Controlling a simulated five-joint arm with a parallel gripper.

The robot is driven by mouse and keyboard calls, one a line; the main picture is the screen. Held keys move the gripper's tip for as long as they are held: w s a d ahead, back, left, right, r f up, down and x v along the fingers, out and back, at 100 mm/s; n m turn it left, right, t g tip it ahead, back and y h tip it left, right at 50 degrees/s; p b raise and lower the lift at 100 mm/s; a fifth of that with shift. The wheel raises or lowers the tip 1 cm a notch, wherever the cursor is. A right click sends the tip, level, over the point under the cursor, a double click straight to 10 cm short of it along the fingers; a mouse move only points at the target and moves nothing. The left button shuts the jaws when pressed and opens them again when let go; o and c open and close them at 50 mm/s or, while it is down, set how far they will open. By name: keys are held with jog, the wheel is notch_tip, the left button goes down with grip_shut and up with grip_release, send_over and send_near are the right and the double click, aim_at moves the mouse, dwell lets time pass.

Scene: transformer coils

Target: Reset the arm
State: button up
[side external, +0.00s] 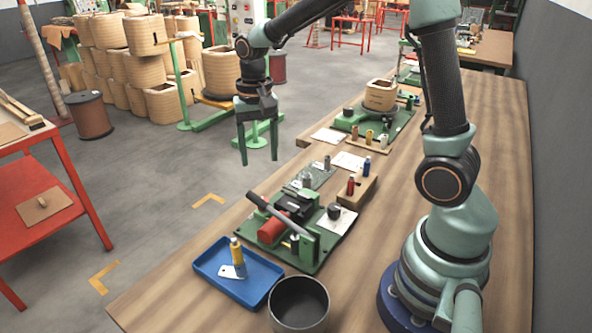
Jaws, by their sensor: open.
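My gripper (259,158) hangs from my arm at the upper middle of the side external view, pointing down. Its two green fingers are apart with nothing between them. In the picture it is over the grey floor, left of the workbench (455,110) edge and above the tools on it. It touches nothing that I can see.
On the bench are a green-based lever press (290,225), a blue tray (240,290) with a yellow-handled tool, a dark pot (299,304), a wooden block with spools (355,189) and a coil (380,95) on a green fixture. Large coils (146,35) stand on the floor behind.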

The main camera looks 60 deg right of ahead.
jog(key=s+a+r+n+t, duration=0.2)
jog(key=s+r+n+t, duration=0.3)
jog(key=s, duration=0.6)
jog(key=shift+s+a+r+n+t, duration=0.3)
jog(key=shift+r+n, duration=1.1)
jog(key=shift+r, duration=0.35)
